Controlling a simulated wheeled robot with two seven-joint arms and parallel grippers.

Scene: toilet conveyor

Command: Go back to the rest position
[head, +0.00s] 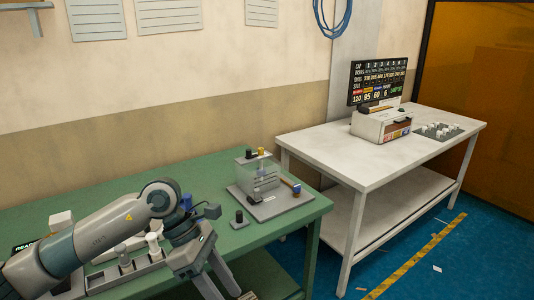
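My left arm comes in from the lower left over the green table (90,200) and bends down at its front edge. My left gripper (222,286) points down near that edge, its two fingers apart with nothing seen between them. The fingertips are close to the bottom of the picture. My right gripper is not in view.
Behind my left arm, a grey tray (103,281) holds white-topped pieces. A clear-walled fixture (262,178) and a small black knob block (239,222) stand to the right. A white table (340,160) bears a display (378,82) and a box (382,124). Blue floor is open at right.

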